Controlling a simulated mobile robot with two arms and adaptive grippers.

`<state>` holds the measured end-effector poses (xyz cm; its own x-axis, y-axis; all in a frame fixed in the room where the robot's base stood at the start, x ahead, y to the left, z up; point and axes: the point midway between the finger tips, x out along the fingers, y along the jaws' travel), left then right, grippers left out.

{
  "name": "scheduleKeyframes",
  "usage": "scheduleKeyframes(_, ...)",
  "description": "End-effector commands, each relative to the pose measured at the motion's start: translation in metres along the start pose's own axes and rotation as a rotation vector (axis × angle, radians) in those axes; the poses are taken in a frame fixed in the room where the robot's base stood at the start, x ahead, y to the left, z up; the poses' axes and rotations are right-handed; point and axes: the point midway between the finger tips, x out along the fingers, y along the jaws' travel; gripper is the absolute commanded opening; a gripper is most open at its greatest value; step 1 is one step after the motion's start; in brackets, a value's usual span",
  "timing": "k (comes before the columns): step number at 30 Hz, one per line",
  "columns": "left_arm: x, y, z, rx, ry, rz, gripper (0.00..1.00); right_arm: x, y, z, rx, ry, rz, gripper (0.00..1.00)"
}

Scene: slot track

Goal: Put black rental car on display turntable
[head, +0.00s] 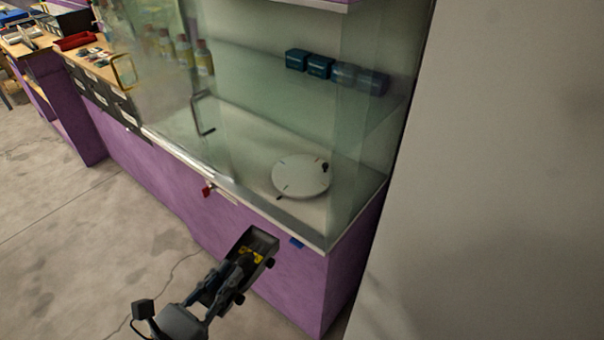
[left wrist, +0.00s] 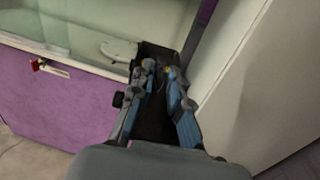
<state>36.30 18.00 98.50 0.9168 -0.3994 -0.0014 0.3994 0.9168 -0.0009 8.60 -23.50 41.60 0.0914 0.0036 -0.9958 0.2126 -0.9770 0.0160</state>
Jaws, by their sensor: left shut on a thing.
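The black car (head: 264,240) is in my left gripper (head: 242,274), held tilted in front of the cabinet. Dark wheels stick out at its side, and yellow patches show near the fingers. In the left wrist view the car (left wrist: 153,52) lies between and beyond the fingers of the left gripper (left wrist: 160,70), which are shut on it. The display turntable (head: 300,176) is a white round disc with dark marks, on the floor of the glass cabinet, beyond the car and above it in the picture. The turntable (left wrist: 118,48) is partly hidden by the car in the left wrist view. My right gripper is not in view.
The glass cabinet (head: 190,165) has a purple base (head: 300,288) and a metal front rail. I cannot tell whether glass stands before the turntable. A red key (head: 207,190) sticks out of the front. Dark teal boxes (head: 319,67) stand at the back. A pale wall (head: 490,170) is at right.

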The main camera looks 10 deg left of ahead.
Motion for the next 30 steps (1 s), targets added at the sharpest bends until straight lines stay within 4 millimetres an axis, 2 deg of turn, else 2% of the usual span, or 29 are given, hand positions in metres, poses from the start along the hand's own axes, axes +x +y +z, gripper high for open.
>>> scheduleKeyframes(17, 0.007, 0.005, 0.01, 0.0, -0.003, 0.179, 0.0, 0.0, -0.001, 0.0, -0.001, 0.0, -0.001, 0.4)
scheduleKeyframes(30, 0.011, 0.015, 0.018, -0.003, -0.002, 0.382, 0.0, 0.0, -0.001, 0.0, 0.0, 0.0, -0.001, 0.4)
